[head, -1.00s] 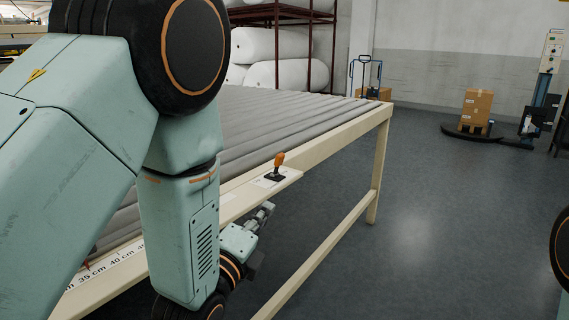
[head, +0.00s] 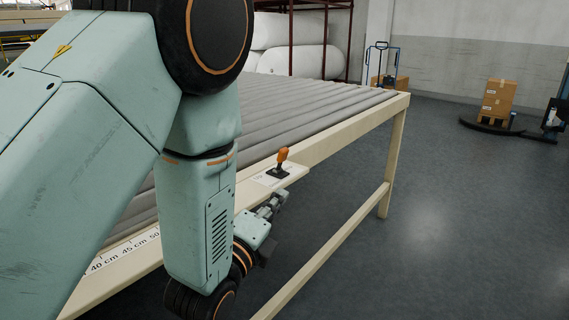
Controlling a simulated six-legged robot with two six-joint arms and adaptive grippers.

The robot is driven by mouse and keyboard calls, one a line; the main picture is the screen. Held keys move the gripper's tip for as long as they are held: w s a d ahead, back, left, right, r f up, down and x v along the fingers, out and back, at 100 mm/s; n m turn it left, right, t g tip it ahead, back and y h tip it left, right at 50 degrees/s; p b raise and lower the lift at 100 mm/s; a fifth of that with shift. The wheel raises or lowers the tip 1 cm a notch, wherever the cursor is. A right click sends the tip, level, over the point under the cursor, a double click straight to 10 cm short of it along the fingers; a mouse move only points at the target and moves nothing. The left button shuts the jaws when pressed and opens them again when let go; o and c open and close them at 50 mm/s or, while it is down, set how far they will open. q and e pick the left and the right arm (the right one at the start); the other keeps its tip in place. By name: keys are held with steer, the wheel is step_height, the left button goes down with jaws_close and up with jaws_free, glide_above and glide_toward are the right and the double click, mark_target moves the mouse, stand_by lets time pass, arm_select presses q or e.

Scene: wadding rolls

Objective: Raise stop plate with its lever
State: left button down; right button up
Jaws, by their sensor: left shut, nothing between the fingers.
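The lever (head: 283,157) has an orange knob on a black base. It stands on a small cream shelf (head: 293,174) at the side of the roller table, tilted slightly to the right. My left gripper (head: 279,197) is shut and empty, just below and in front of the shelf, apart from the lever. My left arm covers much of the left of the view. I cannot make out the stop plate. My right gripper is not in view.
The roller table (head: 345,133) has grey rollers, a cream frame and a centimetre scale (head: 125,249) along its near edge. White wadding rolls (head: 300,60) lie in a rack behind. The floor (head: 440,220) right of the table is clear.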

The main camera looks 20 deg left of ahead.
mark_target(281, 161)
arm_select(q)
steer(key=w+a+r+b, duration=0.1)
steer(key=w+a+r, duration=0.1)
steer(key=w, duration=0.9)
steer(key=shift+w+b, duration=0.2)
steer(key=shift+b, duration=0.15)
steer(key=shift+w, duration=0.1)
steer(key=shift+a, duration=0.15)
steer(key=shift+r, duration=0.1)
